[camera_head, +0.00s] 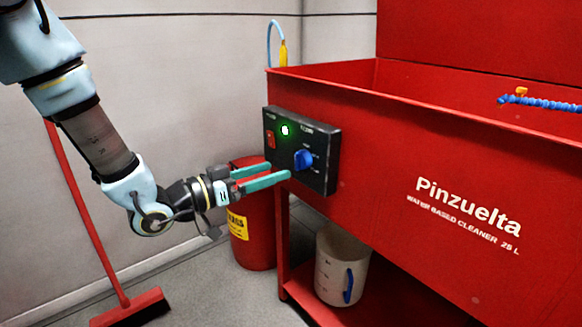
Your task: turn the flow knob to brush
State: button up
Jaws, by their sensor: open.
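The blue flow knob (303,159) sits on the black control panel (322,178) on the left end of the red parts washer's front. A green light (285,130) glows above and to the left of it, and a red switch (270,139) is to its left. Small white markings surround the knob, too small to read. My gripper (276,172) is open, with two teal fingers pointing toward the panel. The fingertips are just left of and a little below the knob in the picture. I see nothing between them, and cannot tell whether they touch the panel.
The red Pinzuelta washer basin (400,130) fills the right side. A white bucket (329,262) with a blue handle stands on its lower shelf. A red bin (256,245) stands behind my gripper. A red broom (132,310) leans on the left. Open floor lies in front.

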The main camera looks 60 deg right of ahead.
aim_at(301, 161)
jog(key=x, duration=0.6)
jog(key=shift+d, duration=0.2)
grip_shut()
dwell(0.5)
